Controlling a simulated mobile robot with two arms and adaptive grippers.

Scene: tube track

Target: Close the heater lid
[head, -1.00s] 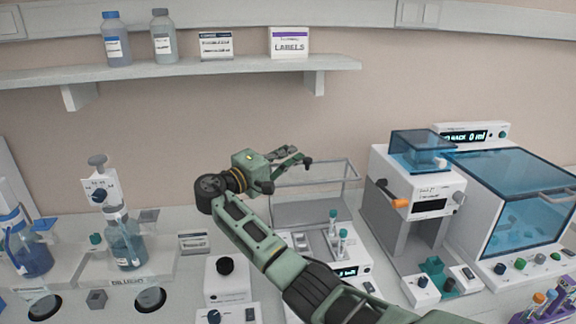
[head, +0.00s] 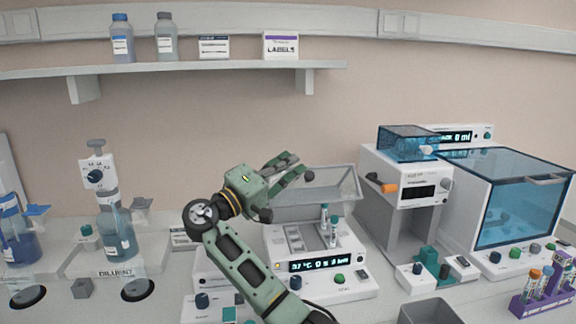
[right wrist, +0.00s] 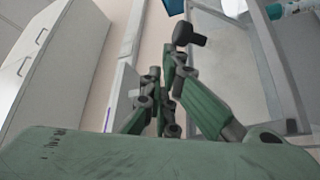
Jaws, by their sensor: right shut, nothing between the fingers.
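The heater (head: 356,268) is a white block with a lit display, at the middle of the head view. Its clear, grey-edged lid (head: 340,182) stands raised at the back, so the heater is open. In the right wrist view the shut fingers (right wrist: 172,100) show beside the lid's grey frame (right wrist: 268,70). My left gripper is not in view.
A white device with a blue cover (head: 408,143) and a blue-windowed box (head: 520,200) stand to the right. A purple tube rack (head: 535,308) is at the lower right. Bottles under dispensers, one here (head: 118,240), stand left. A shelf (head: 190,69) runs along the wall above.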

